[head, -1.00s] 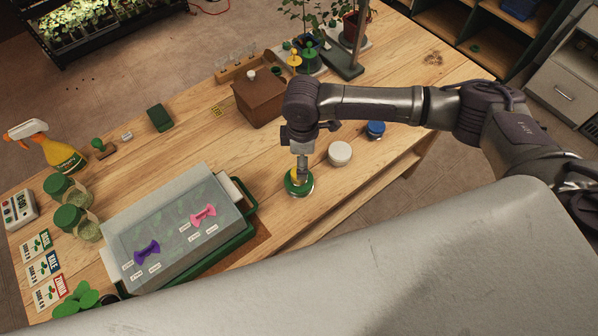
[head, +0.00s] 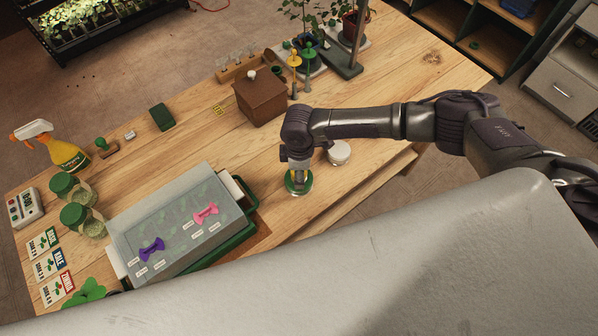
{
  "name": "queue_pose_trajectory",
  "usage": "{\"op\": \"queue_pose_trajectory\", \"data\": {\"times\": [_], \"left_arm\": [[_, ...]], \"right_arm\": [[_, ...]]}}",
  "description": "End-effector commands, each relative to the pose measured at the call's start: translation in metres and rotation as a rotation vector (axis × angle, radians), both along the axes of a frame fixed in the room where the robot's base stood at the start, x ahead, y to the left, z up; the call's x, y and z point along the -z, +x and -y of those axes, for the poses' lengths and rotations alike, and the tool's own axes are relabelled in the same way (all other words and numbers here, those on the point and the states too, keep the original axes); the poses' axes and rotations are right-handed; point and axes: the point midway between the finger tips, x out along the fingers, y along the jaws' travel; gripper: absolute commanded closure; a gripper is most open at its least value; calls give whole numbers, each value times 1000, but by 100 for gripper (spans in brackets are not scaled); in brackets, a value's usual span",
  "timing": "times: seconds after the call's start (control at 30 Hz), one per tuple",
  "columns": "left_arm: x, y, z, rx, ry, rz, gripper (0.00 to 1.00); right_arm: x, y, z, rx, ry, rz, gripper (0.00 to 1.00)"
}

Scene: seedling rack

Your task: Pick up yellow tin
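My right gripper (head: 298,175) points straight down at a small round tin (head: 299,190) near the front edge of the wooden table. The tin shows a green rim with a little yellow by the fingers. The gripper covers much of it, so I cannot tell whether the yellow is the tin's top or whether the fingers close on it. A white round tin (head: 339,152) stands just right of it. My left gripper is not in view.
A grey-lidded green tray (head: 181,225) with purple and pink handles lies to the left. A brown box (head: 260,99) stands behind the gripper. Yellow and green stakes and potted plants (head: 348,27) are at the back. The table's middle is clear.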

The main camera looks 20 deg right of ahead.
Motion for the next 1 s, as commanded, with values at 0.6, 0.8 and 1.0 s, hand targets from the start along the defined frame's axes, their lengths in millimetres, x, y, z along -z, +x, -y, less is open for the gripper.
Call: {"op": "queue_pose_trajectory", "data": {"times": [0.6, 0.8, 1.0], "left_arm": [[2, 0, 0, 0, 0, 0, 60], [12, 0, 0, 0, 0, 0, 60], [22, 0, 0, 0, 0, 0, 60]], "right_arm": [[-6, 1, 0, 2, 0, 1, 88], [-30, 1, 0, -1, 2, 4, 88], [-59, -21, 29, 2, 0, 1, 88]]}}
